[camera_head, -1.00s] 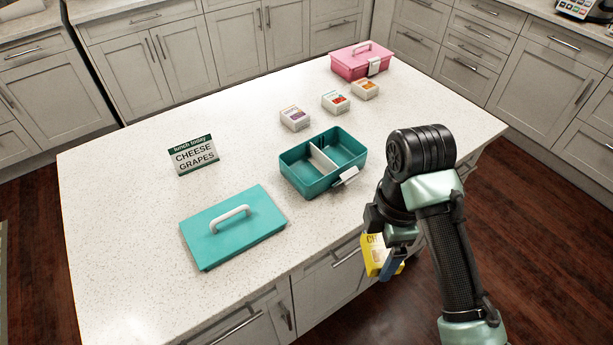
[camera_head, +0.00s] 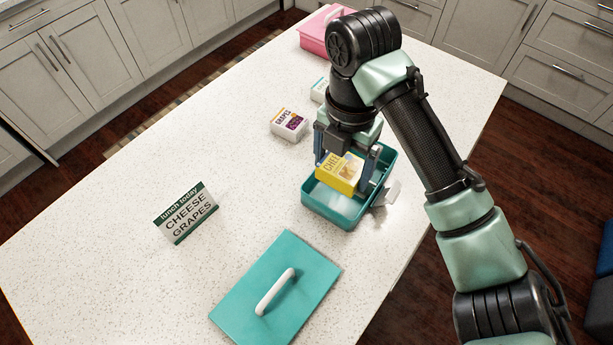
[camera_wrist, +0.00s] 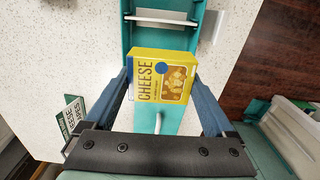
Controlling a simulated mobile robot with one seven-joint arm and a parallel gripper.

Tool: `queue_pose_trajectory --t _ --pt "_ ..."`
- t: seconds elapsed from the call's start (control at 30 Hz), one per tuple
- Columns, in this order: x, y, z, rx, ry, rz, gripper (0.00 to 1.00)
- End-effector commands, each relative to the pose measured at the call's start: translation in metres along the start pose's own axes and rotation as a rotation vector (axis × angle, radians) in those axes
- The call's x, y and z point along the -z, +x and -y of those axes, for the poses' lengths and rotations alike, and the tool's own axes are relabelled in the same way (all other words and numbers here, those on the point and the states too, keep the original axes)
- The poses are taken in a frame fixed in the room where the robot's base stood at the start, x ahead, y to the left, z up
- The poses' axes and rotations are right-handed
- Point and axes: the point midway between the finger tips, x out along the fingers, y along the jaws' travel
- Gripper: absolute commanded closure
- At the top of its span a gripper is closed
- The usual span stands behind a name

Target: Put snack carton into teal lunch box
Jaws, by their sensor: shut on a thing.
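A yellow cheese carton (camera_head: 340,173) is between the fingers of my gripper (camera_head: 345,165), which is shut on it. In the head view it is over the open teal lunch box (camera_head: 328,208); I cannot tell exactly how high. The carton's front, reading CHEESE, faces the wrist camera (camera_wrist: 163,77). The box shows behind it in the wrist view (camera_wrist: 168,5), with part of a white divider. My gripper and the carton hide much of the box's inside. The teal lid (camera_head: 277,290) with a white handle lies flat on the counter, apart from the box.
A sign (camera_head: 186,213) reads "lunch today CHEESE GRAPES". A white grapes carton (camera_head: 289,125) stands behind the box, with another small carton (camera_head: 319,91) partly hidden by my arm. A pink lunch box (camera_head: 318,36) is at the far end.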

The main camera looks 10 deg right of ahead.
Motion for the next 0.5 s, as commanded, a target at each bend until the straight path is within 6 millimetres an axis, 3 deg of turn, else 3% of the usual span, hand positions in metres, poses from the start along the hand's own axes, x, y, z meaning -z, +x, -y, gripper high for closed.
queue_pose_trajectory --t 0.13,0.33,0.5 --pt "0.0 0.009 0.0 -0.001 0.002 -0.002 0.66" --pt "0.001 0.045 0.001 0.002 0.003 -0.003 0.66" --pt "0.0 0.062 0.0 0.001 0.002 -0.001 0.66"
